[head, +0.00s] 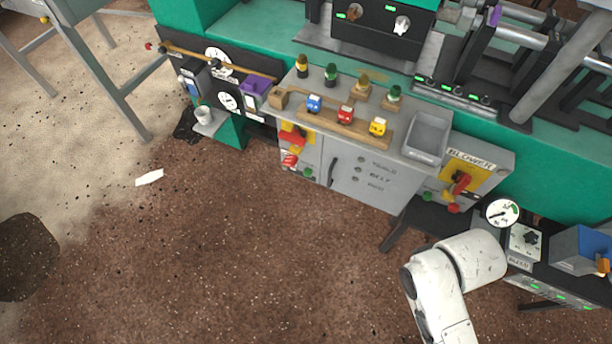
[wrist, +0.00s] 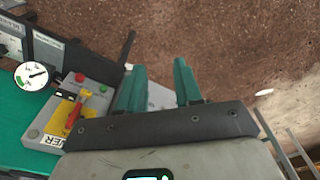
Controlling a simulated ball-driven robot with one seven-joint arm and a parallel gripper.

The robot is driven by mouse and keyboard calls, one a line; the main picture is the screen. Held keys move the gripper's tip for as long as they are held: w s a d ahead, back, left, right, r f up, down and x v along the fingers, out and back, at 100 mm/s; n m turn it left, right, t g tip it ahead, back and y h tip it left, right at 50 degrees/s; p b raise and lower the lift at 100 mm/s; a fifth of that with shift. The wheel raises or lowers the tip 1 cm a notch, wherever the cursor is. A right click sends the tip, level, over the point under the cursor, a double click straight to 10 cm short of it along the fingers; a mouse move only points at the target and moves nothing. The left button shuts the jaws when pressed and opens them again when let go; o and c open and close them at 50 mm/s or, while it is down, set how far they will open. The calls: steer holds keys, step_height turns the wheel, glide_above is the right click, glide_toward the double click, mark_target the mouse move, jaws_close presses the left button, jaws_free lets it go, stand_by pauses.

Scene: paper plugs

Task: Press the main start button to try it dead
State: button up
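The grey control cabinet (head: 345,180) stands against the green machine in the head view. At its left end is a yellow switch plate with a red handle (head: 292,137), a red piece below it, and a small green button (head: 308,172). I cannot read a main start label there. The blower box (head: 480,165) at the cabinet's right has a red handle (head: 461,184) and a green button (head: 427,196). My gripper (wrist: 160,75) shows only in the wrist view, fingers apart and empty, right of the blower box (wrist: 48,120).
A wooden rack (head: 345,128) with blue, red and yellow toy-like plugs sits on the cabinet top beside a grey tray (head: 428,135). A white cup (head: 203,115) stands on a side shelf. A paper scrap (head: 149,178) lies on open brown floor. Pressure gauge (head: 502,212) at right.

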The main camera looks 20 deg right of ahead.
jaws_close()
stand_by(1.4)
